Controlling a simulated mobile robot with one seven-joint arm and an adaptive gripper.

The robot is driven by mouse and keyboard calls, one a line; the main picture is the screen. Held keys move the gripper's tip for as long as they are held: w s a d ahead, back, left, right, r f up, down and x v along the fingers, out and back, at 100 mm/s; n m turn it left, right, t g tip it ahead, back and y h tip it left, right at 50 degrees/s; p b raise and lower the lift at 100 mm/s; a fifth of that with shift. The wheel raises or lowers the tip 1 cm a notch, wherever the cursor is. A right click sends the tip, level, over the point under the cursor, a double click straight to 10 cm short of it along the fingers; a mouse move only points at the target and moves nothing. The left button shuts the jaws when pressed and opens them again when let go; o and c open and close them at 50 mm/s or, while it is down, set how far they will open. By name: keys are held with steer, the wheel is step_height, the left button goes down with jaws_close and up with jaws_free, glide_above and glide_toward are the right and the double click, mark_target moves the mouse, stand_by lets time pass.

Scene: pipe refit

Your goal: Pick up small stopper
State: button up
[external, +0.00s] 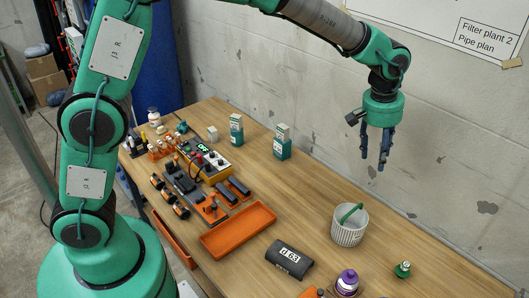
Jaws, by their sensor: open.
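A small green piece with a pale top (402,270) stands on the wooden table (335,268) near its right end. It looks like the small stopper, but at this size I cannot be sure. My gripper (374,163) hangs above the back part of the table, its fingers pointing down. It is open, with nothing between the fingers. It is apart from the green piece, which is lower and to the right in the picture.
A white ribbed cup (349,229) with a green curved piece stands below my gripper. A purple-topped bottle (346,283) and a dark curved piece marked d 63 (290,259) lie in front. An orange tray (238,229) and an instrument (203,158) are left. The wall borders the back.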

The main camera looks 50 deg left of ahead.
steer(key=w+d+f+g, duration=0.1)
steer(key=w+d+f, duration=0.2)
steer(key=d+f, duration=0.7)
steer(key=n+p, duration=0.2)
glide_above(406, 263)
step_height(406, 263, down, 13)
steer(key=shift+d+f+g+y, duration=0.1)
steer(key=shift+d+g+y, duration=0.2)
steer(key=shift+y, duration=0.1)
steer(key=shift+a, duration=0.1)
steer(key=shift+f+b, duration=0.3)
steer(key=shift+f, duration=4)
steer(key=shift+f, duration=0.1)
steer(key=shift+a+f, duration=0.1)
steer(key=shift+f, duration=2.4)
jaws_close()
